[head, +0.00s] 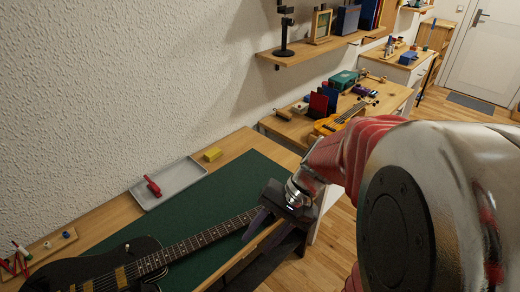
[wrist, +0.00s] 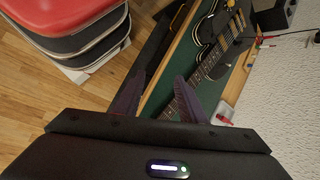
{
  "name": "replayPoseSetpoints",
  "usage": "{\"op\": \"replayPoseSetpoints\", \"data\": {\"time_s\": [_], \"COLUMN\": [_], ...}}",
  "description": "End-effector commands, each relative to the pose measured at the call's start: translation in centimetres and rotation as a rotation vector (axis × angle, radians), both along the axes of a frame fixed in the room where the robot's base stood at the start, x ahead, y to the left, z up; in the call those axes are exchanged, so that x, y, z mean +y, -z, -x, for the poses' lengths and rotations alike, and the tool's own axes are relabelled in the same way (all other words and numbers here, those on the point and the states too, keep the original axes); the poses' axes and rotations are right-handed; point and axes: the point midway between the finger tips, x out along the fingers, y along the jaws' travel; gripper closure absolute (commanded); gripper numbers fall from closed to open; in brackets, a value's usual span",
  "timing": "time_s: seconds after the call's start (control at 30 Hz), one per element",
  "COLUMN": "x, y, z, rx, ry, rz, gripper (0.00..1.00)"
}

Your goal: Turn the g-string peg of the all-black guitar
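The all-black guitar (head: 110,270) lies on the green mat (head: 215,190) of the workbench. Its neck (head: 200,240) runs up to the right toward my gripper (head: 258,232). The guitar also shows in the wrist view (wrist: 208,30), with its neck (wrist: 210,62) running down behind the right finger. My gripper is open, with its two purple fingers spread apart and nothing visible between them in the wrist view (wrist: 160,85). It is at the headstock end of the neck, over the bench's front right part. The headstock and the g-string peg are hidden in both views.
A yellow-orange guitar (head: 340,120) lies on another table. A red-topped stool (wrist: 65,15) stands beside the bench. Wooden floor (head: 338,240) is open in front.

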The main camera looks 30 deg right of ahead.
Motion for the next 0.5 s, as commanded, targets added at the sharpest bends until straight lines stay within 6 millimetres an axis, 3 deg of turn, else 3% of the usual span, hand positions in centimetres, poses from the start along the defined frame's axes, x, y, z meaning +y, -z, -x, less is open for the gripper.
{"op": "replayPoseSetpoints", "data": {"time_s": [0.5], "x": [-5.8], "y": [4.5], "z": [-3.3], "rx": [0.104], "ry": [0.445], "rz": [-0.472], "gripper": [0.63]}}
